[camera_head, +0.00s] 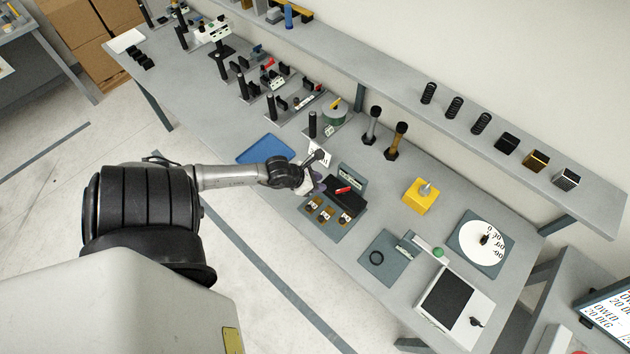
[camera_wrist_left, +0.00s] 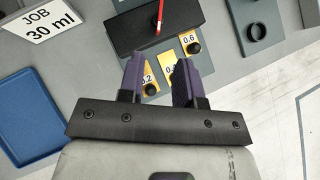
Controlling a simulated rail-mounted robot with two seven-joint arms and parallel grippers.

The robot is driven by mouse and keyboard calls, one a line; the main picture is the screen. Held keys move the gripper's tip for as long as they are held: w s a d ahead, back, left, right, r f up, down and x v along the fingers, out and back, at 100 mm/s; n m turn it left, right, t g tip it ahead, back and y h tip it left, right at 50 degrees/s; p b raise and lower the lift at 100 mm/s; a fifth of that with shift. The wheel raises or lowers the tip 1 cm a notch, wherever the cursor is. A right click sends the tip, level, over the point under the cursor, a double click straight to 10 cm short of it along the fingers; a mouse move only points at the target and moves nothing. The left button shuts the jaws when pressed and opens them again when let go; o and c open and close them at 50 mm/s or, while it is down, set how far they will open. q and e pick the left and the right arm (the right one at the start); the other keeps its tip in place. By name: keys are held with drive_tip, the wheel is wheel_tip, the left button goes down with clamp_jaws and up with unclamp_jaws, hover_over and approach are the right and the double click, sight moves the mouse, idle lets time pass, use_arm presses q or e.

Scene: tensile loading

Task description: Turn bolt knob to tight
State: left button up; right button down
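Small black knobs sit beside yellow tags on a grey plate (camera_head: 325,222). In the left wrist view one knob (camera_wrist_left: 150,89) is by the tag reading 0.2, and another (camera_wrist_left: 193,48) is by the tag reading 0.6. The middle tag is partly hidden by a finger. Which knob is the bolt knob, I cannot tell. My left gripper (camera_head: 314,186) is over the plate's near left side. Its purple fingers (camera_wrist_left: 160,78) are apart, with the 0.2 tag and knob showing between them. I see no contact. My right gripper is not in view.
A black block with a red lever (camera_head: 343,190) stands behind the tags. A yellow block (camera_head: 420,196), a white dial (camera_head: 482,244) and a scale (camera_head: 455,302) stand right. A shelf (camera_head: 400,75) runs along the back.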

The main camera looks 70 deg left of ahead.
use_arm(q)
drive_tip(key=shift+s+r, duration=0.4)
drive_tip(key=shift+r, duration=0.1)
idle(0.3)
